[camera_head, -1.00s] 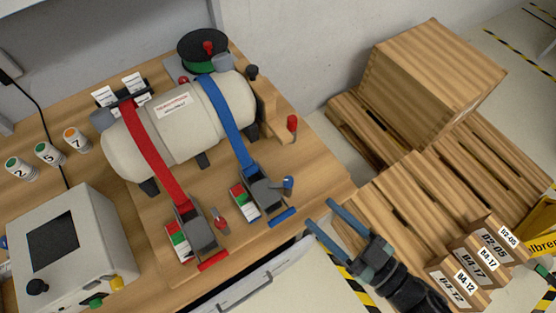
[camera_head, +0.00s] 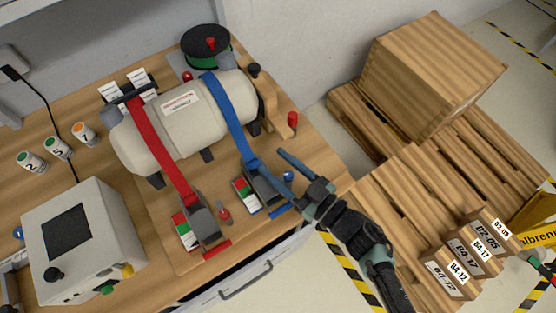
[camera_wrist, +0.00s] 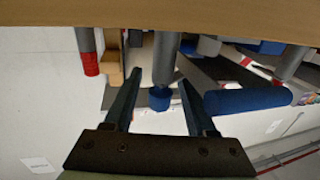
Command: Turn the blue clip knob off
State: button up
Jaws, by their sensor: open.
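The blue strap's clip (camera_head: 264,188) sits on the wooden bench, with a red, green and white label plate (camera_head: 245,194) on its left. Its small blue knob (camera_head: 288,176) stands at its right side. In the wrist view the blue knob end (camera_wrist: 160,98) on a grey shaft shows between my two fingers, with gaps on both sides. My gripper (camera_head: 281,178) is open and reaches in from the right around the knob. The clip's blue bar (camera_wrist: 248,100) lies just right of the right finger in the wrist view. The lower finger is hard to make out in the head view.
A red strap clip (camera_head: 204,222) with a red knob (camera_head: 224,213) stands to the left. A pale tank (camera_head: 178,120) lies behind under both straps. A red-handled valve (camera_head: 292,120) is at the bench's right edge. A grey box (camera_head: 125,225) stands front left.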

jog(key=shift+w+a, duration=0.1)
jog(key=shift+c, duration=0.4)
grip_shut()
jog(key=shift+m+t+h, duration=0.3)
jog(key=m+t+h, duration=0.1)
jog(key=m+t+h+p, duration=0.2)
jog(key=shift+w+d+r+h, duration=0.15)
jog(key=shift+w+d+h, duration=0.15)
jog(key=shift+d, duration=0.05)
jog(key=shift+w+d+m+t+h+p, duration=0.1)
jog(key=shift+d+m+t+h+p, duration=0.15)
jog(key=shift+m+t+h, duration=0.6)
jog(key=shift+w+d+m+t+h+p, duration=0.1)
jog(key=shift+d+m+t+h+p, duration=0.15)
jog(key=shift+m+h, duration=1.1)
jog(key=shift+f+h, duration=0.2)
jog(key=shift+h, duration=0.8)
